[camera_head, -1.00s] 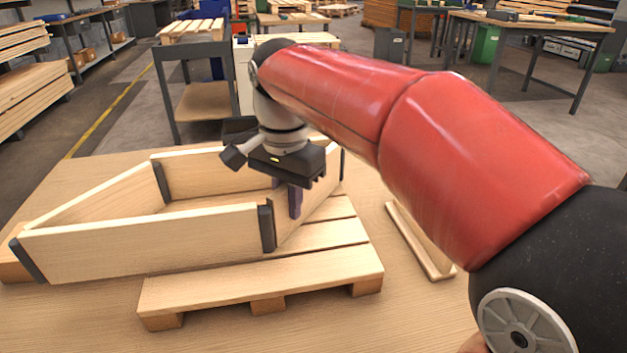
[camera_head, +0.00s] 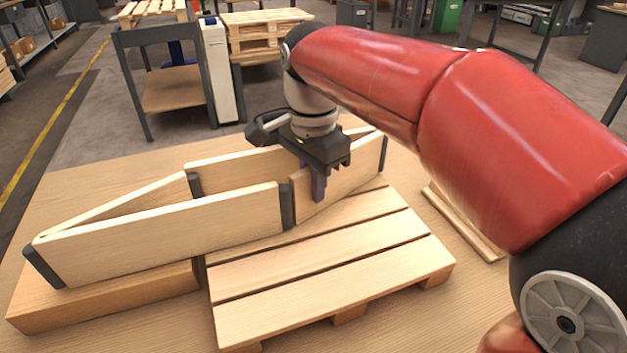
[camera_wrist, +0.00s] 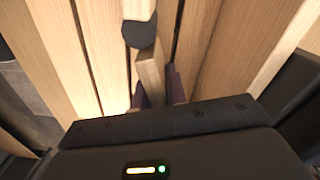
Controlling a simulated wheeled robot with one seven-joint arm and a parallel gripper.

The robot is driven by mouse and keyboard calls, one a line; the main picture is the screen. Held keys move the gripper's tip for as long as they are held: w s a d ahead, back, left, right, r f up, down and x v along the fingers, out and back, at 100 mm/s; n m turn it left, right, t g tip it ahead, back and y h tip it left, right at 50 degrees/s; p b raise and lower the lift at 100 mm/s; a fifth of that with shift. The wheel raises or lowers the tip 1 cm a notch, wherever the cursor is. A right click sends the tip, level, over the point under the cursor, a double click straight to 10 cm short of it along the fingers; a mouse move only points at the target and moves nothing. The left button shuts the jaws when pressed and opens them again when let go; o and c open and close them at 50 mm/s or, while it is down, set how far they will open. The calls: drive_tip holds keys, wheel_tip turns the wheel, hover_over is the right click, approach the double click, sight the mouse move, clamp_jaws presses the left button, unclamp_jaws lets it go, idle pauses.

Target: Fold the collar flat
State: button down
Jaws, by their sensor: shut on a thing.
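The collar (camera_head: 165,235) is a loop of pale boards joined by dark hinges, standing on edge and partly folded into a narrow, slanted shape. Its right part is over the pallet (camera_head: 330,298) and its left part over a wooden block (camera_head: 110,300). My gripper (camera_head: 318,187) points down and is shut on the short right-hand board, just right of the front middle hinge (camera_head: 287,206). In the wrist view, the board's edge (camera_wrist: 151,72) lies between the dark fingers, with a round dark hinge end (camera_wrist: 139,31) beyond. My gripper partly hides the far boards.
A narrow wooden piece (camera_head: 465,225) lies on the table right of the pallet, below my red arm. Behind the table stand a grey cart (camera_head: 165,88) and stacked pallets (camera_head: 262,38). The pallet's front slats are bare.

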drive_tip(key=shift+w+r, duration=0.15)
drive_tip(key=c, duration=1.4)
unclamp_jaws()
drive_tip(key=shift+a, duration=0.1)
drive_tip(key=shift+c, duration=0.2)
wheel_tip(320, 180, up, 8)
drive_tip(key=shift+f, duration=0.2)
